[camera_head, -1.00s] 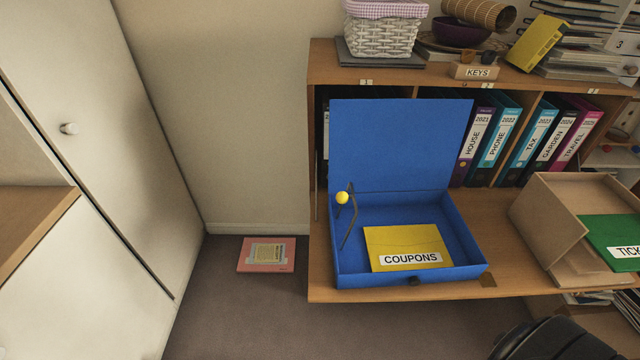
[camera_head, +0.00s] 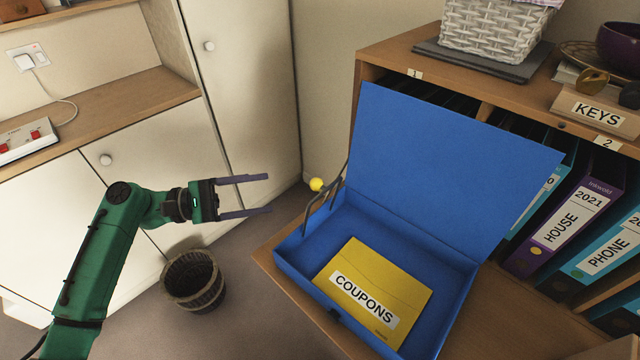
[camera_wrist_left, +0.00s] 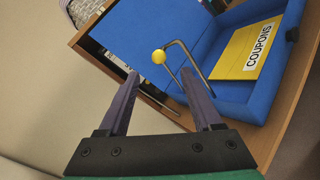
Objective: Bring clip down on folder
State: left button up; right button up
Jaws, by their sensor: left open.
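A blue box file (camera_head: 452,295) stands with its lid raised on the wooden bureau surface. A yellow folder labelled COUPONS (camera_head: 408,290) lies flat in it. The clip (camera_head: 325,205) is a bent dark wire with a yellow ball (camera_head: 316,184) at its end, standing raised at the box's left side, apart from the folder. My left gripper (camera_head: 269,193) is open and empty, left of the yellow ball, its fingers pointing at it. In the left wrist view the ball (camera_wrist_left: 158,57) shows beyond and between the fingers (camera_wrist_left: 160,95). My right gripper is not in view.
Upright binders, such as HOUSE (camera_head: 563,222), stand behind and right of the box. A wicker bin (camera_head: 194,281) is on the floor below my left arm. White cupboards (camera_head: 170,160) stand at the left. The space between gripper and ball is clear.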

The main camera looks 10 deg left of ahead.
aim_at(317, 184)
pick_arm(q)
jog(key=p+x, duration=0.1)
jog(key=x, duration=0.3)
jog(key=p+x, duration=0.1)
jog(key=x, duration=0.3)
jog(key=p+x, duration=0.1)
jog(key=x, duration=0.3)
jog(key=shift+w+d, duration=0.15)
jog(key=shift+w, duration=0.2)
jog(key=shift+d+f, duration=0.1)
jog(key=shift+a, duration=0.2)
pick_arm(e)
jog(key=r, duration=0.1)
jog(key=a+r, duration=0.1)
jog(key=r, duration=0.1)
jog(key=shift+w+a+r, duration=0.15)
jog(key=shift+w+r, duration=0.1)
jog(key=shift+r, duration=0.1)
pick_arm(q)
grip_shut()
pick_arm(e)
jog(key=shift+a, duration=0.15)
